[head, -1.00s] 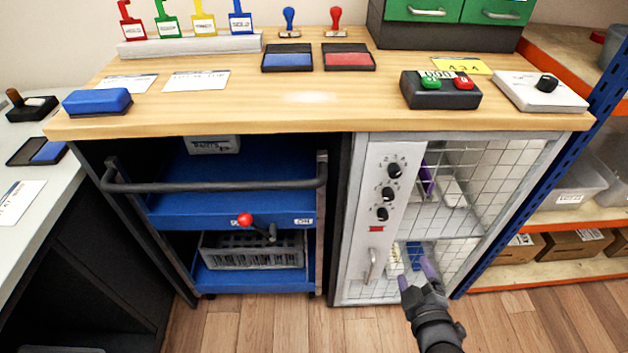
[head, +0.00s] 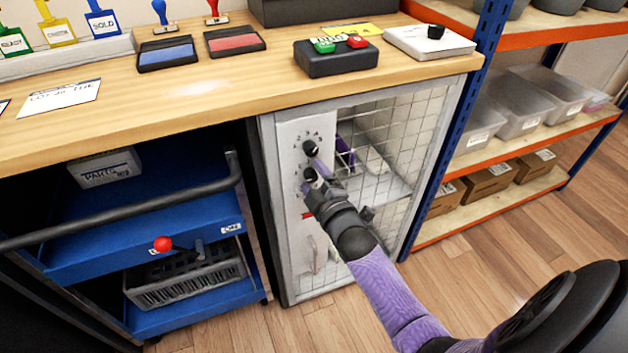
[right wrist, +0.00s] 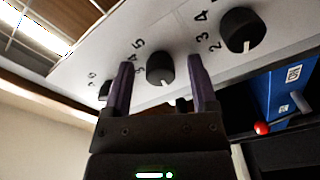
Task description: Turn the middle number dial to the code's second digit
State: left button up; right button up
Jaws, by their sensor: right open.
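The panel (head: 290,150) on the cage door carries a column of black number dials. The top dial (head: 310,147) shows clearly in the head view; the lower dials are partly hidden by my right gripper (head: 316,174). In the right wrist view the middle dial (right wrist: 160,68) sits between the two open purple fingers of my right gripper (right wrist: 158,80), with printed digits beside it. Another dial (right wrist: 243,30) is to its right, and a third (right wrist: 105,88) is partly behind the left finger. A yellow code card (head: 350,29) lies on the bench, partly hidden. My left gripper is out of view.
The wire mesh door (head: 405,130) is just right of the panel, and its handle (head: 309,255) is below. The bench edge (head: 200,130) overhangs above. A blue cart (head: 140,240) stands left, shelves (head: 520,130) right.

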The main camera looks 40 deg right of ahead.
jog(key=c, duration=0.6)
grip_shut()
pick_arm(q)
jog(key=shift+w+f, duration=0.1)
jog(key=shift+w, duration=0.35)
